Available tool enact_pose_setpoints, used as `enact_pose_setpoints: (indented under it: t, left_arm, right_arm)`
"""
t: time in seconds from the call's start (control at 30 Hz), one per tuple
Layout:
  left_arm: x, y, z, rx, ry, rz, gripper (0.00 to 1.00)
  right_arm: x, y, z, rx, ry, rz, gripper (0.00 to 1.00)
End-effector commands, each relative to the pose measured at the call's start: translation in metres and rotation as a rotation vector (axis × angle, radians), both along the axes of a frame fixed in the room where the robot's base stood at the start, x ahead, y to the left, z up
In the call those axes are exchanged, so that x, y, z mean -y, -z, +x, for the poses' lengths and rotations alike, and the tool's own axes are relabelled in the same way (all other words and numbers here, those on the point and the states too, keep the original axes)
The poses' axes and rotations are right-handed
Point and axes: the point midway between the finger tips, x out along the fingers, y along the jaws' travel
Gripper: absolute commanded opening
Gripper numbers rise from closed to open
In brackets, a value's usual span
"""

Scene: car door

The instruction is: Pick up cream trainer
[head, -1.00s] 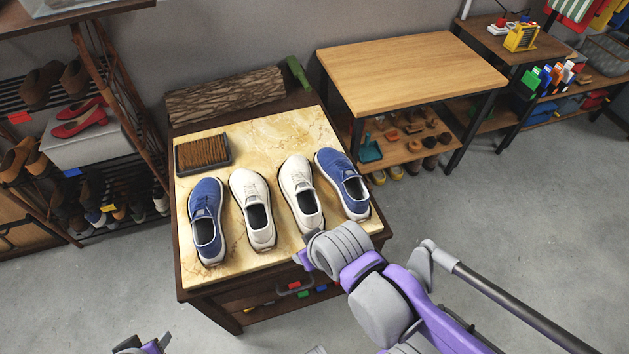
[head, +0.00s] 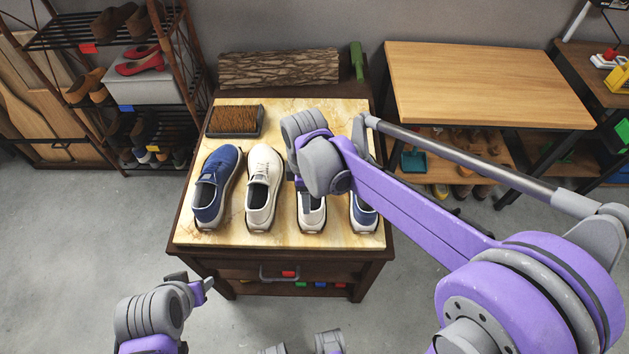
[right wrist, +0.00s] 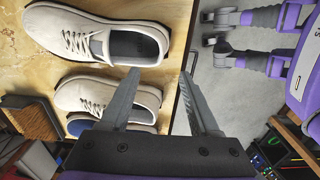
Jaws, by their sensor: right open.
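Two cream trainers stand side by side on the tabletop (head: 335,113), between two blue trainers. The left cream trainer (head: 262,190) shows whole in the head view; the right cream trainer (head: 311,214) is partly covered by my right arm. In the right wrist view one cream trainer (right wrist: 85,35) lies at the top and another (right wrist: 85,92) below it, heels to the right. My right gripper (right wrist: 159,74) is open and empty, its fingertips near the trainers' heels; it is hidden behind my arm in the head view. My left gripper (head: 203,286) is low, in front of the table; its jaws are unclear.
The left blue trainer (head: 214,187) stands clear; the right blue trainer (head: 364,217) is partly hidden. A brush (head: 234,120) lies at the back left of the tabletop. A log (head: 278,68) lies behind. A shoe rack stands left, a wooden table (head: 480,80) right.

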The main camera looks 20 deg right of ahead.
Motion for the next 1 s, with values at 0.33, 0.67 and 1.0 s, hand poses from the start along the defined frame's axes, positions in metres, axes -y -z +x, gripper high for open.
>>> enact_pose_setpoints:
  t: [0.33, 0.67, 1.0]
  left_arm:
    - [0.000, 0.005, -0.001, -0.002, 0.000, 0.000, 0.50]
    - [0.000, 0.007, -0.002, -0.003, 0.000, 0.000, 0.50]
    - [0.000, 0.008, -0.002, -0.003, 0.000, 0.000, 0.50]
  right_arm:
    - [0.002, 0.043, -0.001, 0.001, 0.003, 0.001, 0.62]
    - [0.016, 0.085, -0.003, 0.001, 0.004, 0.001, 0.62]
    - [0.016, 0.094, -0.003, 0.001, 0.004, 0.001, 0.62]
